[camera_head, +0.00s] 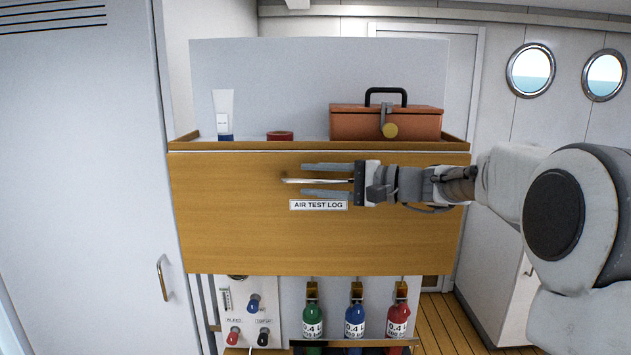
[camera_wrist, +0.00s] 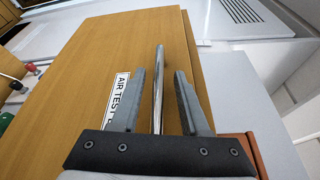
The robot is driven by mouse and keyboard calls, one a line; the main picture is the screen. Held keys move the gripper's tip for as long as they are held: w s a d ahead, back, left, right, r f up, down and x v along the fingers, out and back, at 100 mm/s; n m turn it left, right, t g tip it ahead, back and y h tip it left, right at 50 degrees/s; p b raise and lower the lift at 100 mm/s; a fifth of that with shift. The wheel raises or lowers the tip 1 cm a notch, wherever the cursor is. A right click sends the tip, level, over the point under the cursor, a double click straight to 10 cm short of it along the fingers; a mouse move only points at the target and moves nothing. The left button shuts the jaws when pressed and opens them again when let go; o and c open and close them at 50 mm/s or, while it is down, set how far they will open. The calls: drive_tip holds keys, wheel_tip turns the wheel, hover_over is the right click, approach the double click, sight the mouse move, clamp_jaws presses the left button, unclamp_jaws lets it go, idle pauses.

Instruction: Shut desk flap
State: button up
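The desk flap (camera_head: 230,215) is a wide wooden panel with an "AIR TEST LOG" label (camera_head: 318,205). It stands about upright across the cabinet front, its top edge close under the wooden rim; I cannot tell whether it is fully flush. A thin metal bar handle (camera_head: 290,181) sits on its upper part. My gripper (camera_head: 306,180) comes from the right, fingers one above and one below the handle. In the wrist view the handle (camera_wrist: 158,85) runs between the two fingers with gaps on both sides, so my gripper (camera_wrist: 159,78) is open around it.
On the cabinet top stand a white tube (camera_head: 223,112), a red roll (camera_head: 280,135) and an orange toolbox (camera_head: 350,124). Below the flap are a valve panel (camera_head: 245,310) and green, blue and red bottles (camera_head: 355,318). A tall white door (camera_head: 80,180) is at left; wooden floor (camera_head: 455,320) shows at lower right.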

drive_tip(key=shift+s, duration=0.1)
drive_tip(key=b+v, duration=0.3)
drive_tip(key=v, duration=1.4)
drive_tip(key=shift+d, duration=0.2)
